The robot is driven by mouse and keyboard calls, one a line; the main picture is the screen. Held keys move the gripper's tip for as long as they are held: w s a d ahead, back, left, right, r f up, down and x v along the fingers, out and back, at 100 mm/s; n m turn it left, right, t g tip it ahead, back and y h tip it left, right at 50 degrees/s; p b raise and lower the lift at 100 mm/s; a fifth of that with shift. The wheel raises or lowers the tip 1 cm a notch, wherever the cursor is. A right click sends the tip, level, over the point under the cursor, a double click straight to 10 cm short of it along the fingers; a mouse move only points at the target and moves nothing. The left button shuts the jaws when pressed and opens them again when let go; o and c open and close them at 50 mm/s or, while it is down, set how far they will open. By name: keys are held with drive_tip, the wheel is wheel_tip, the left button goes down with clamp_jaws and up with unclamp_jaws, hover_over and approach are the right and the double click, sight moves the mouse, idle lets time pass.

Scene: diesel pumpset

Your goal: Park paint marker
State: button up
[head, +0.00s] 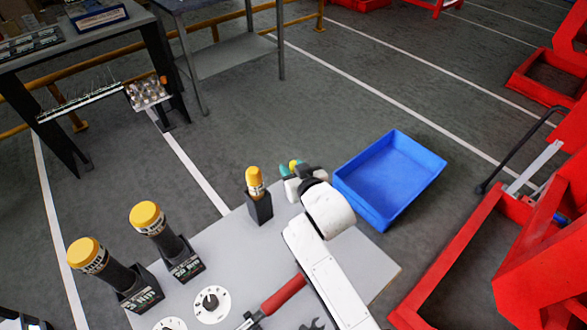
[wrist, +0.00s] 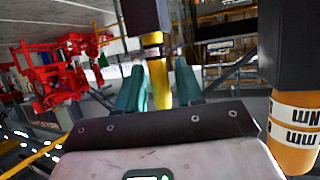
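My gripper (head: 302,168) is over the far edge of the grey table, its teal fingers apart. In the wrist view, which looks upside down, a slim yellow-ended piece (wrist: 159,82) with a pale band and black part stands between the fingers (wrist: 160,90). Its yellow end (head: 295,163) peeks out beside a finger in the head view; my gripper hides the rest. I see no clear contact. Just left, a yellow-capped, marker-like piece (head: 254,180) stands upright in a black holder (head: 260,209). Which piece is the paint marker I cannot tell.
Two larger yellow-topped black tools (head: 147,218) (head: 86,252) stand in labelled holders at left. A red-handled tool (head: 284,294) and a white dial (head: 211,304) lie in front. A blue bin (head: 390,175) is at right, red machinery (head: 450,265) beyond.

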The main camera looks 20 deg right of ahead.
drive_tip(key=shift+o, duration=1.3)
drive_tip(key=v, duration=1)
drive_tip(key=shift+s, duration=0.4)
